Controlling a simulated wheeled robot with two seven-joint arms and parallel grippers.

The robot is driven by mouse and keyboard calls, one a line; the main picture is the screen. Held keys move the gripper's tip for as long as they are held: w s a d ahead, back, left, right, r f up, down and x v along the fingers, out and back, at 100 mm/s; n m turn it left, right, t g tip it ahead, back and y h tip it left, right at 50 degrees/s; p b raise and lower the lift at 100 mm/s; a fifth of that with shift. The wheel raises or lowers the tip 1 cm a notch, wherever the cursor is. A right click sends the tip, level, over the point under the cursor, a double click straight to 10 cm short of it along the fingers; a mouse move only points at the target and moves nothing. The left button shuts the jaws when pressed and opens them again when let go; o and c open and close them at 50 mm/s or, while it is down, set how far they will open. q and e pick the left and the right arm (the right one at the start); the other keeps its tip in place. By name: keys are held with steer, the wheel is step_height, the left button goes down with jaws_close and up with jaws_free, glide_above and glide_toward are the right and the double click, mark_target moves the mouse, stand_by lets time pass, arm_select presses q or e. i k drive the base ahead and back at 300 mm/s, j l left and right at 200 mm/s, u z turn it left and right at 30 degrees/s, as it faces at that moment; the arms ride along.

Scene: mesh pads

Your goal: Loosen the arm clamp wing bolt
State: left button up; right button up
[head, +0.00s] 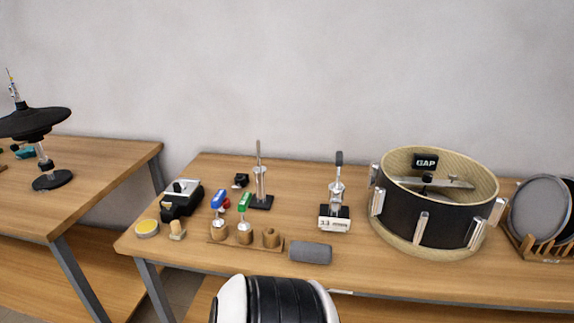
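A black drum (418,217) with a pale wooden rim stands upright on the right of the table. Its top is open, and a grey metal bar (448,183) lies across the inside with a small dark knob (427,178) near its middle. A black tag (425,161) reading "GAP" sits at the back of the inside. The knob may be a clamp bolt, but it is too small to tell its wings. Neither of my grippers is in view.
Two small metal stands (260,183) (337,195) rise at mid-table. A wooden holder (247,238) with blue- and green-handled tools, a grey block (310,253) and a black box (182,201) are at the left. A rack with round pads (540,208) stands right of the drum.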

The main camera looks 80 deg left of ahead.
mark_target(336, 200)
steer(key=u, duration=2.25)
